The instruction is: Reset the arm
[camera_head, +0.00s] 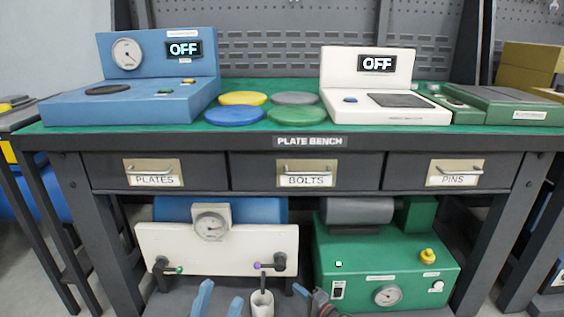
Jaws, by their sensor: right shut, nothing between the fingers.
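My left gripper (222,291) shows at the bottom edge, left of the middle. Its two blue fingers point up and stand apart, with nothing visible between them. My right gripper (308,293) is at the bottom edge, just right of the middle. It is shut and empty, and only its front part shows. Both grippers appear low in front of the bench (311,141). Most of both arms is out of the picture.
Blue (195,105) and white (415,115) testers reading OFF stand on the bench, with coloured discs (243,98) between them. Below are drawers, a white-fronted gauge unit (218,247), a green machine (385,262) and a white cup (262,304) near the grippers.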

